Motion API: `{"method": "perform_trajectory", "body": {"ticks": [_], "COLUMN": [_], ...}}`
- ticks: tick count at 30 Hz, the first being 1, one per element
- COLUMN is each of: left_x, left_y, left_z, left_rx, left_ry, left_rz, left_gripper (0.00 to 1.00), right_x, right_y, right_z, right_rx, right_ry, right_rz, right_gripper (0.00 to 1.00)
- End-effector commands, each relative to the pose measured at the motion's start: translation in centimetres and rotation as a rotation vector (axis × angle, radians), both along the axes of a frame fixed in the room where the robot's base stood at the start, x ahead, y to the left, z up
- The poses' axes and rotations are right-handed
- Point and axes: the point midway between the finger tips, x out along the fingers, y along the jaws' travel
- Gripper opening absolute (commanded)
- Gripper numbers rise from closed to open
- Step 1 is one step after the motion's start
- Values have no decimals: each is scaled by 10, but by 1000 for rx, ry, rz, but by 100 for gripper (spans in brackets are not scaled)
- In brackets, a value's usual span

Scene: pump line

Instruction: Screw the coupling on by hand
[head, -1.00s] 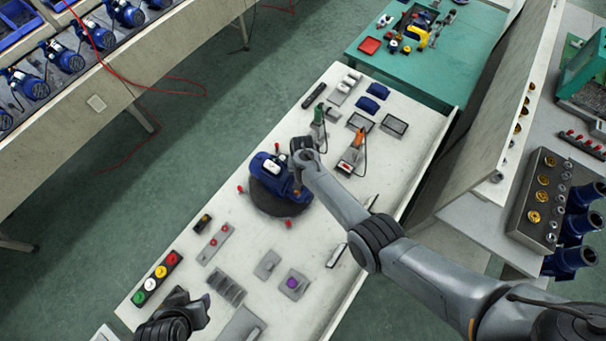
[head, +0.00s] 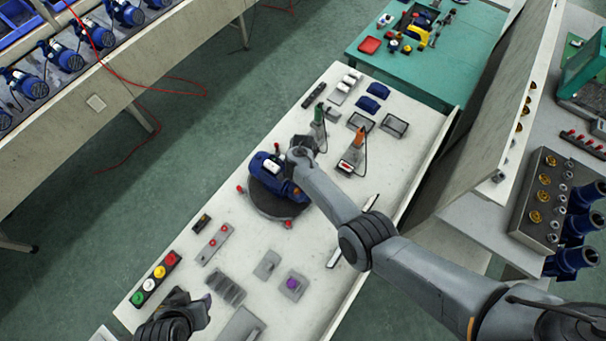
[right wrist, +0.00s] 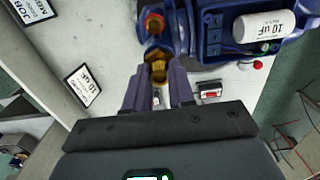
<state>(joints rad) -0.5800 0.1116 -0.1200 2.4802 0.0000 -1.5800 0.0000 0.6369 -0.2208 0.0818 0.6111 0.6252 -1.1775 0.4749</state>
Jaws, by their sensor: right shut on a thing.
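The blue pump (head: 264,166) with its white capacitor sits on a round dark stand (head: 262,200) on the white bench. My right gripper (right wrist: 160,82) is at the pump's right side in the head view, its jaws hidden by the arm there. In the right wrist view it is shut on a brass coupling (right wrist: 158,68). A brass-coloured port (right wrist: 154,24) on the pump (right wrist: 215,25) lies just beyond the coupling. I cannot tell whether the two touch or are threaded together. My left gripper (head: 192,307) is open and empty, low over the bench's near end.
A green-handled tool (head: 318,114) and an orange-handled tool (head: 360,138) stand behind the pump. A button strip (head: 155,279) and small fixtures lie on the near bench. A grey block with brass fittings (head: 545,195) stands at right.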

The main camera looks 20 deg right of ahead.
Motion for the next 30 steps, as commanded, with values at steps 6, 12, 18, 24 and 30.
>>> {"method": "perform_trajectory", "body": {"ticks": [6,12,18,24,30], "left_x": [0,0,0,0,0], "left_y": [1,3,3,3,1], "left_z": [-4,-9,-8,-18,-20], "left_rx": [5,12,14,12,6], "left_ry": [0,0,0,0,1], "left_rz": [-4,-8,-9,-9,-3], "left_gripper": [43,43,43,43,43], "right_x": [0,0,0,1,0], "right_y": [1,1,0,2,0], "right_z": [-1,-1,0,-3,0], "right_rx": [2,1,0,3,0], "right_ry": [0,0,0,-1,0], "right_rz": [-84,-294,-298,-486,-601], "right_gripper": [0,0,0,0,0]}}
